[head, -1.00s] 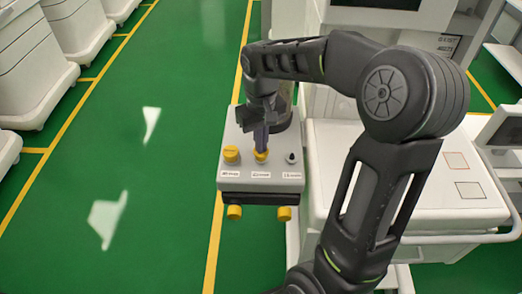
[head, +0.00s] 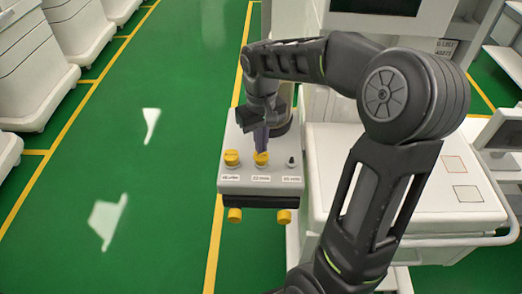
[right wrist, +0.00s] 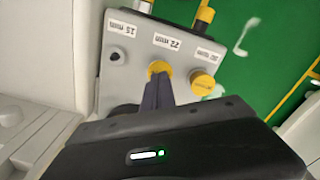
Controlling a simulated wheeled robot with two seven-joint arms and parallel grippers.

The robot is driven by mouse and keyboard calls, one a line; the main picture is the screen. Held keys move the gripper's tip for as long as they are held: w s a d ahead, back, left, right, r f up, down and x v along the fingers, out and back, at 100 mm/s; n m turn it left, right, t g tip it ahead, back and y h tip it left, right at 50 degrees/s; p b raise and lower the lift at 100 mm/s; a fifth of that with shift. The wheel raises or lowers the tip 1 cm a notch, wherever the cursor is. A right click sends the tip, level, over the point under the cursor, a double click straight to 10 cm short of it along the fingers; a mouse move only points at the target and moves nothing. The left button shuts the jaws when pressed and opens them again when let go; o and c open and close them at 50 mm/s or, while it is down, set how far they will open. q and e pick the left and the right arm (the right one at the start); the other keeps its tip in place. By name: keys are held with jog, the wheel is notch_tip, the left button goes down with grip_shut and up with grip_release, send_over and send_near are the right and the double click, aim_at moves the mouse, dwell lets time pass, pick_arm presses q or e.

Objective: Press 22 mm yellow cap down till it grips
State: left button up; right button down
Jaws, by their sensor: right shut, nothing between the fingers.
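The 22 mm yellow cap (head: 261,158) sits on the middle post of a light grey fixture block; it also shows in the right wrist view (right wrist: 158,68) beside the "22 mm" label. My right gripper (head: 262,149) is shut and empty, pointing down. Its fingertips (right wrist: 158,84) are at the top of this cap and hide part of it. They look in contact, but I cannot tell how hard they press or how fully the cap is seated. My left gripper is not in view.
The fixture block (head: 231,183) also carries another yellow cap (head: 231,157) on its left and a bare dark post (head: 291,162) on its right. Two yellow knobs (head: 234,215) stick out below its front. A white cart (head: 400,222) stands right; green floor lies open left.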

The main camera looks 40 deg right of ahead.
notch_tip(320, 180, up, 5)
jog(key=p, duration=0.3)
jog(key=shift+r+p, duration=0.1)
jog(key=shift+p, duration=0.2)
notch_tip(320, 180, up, 8)
dwell(0.6)
dwell(0.5)
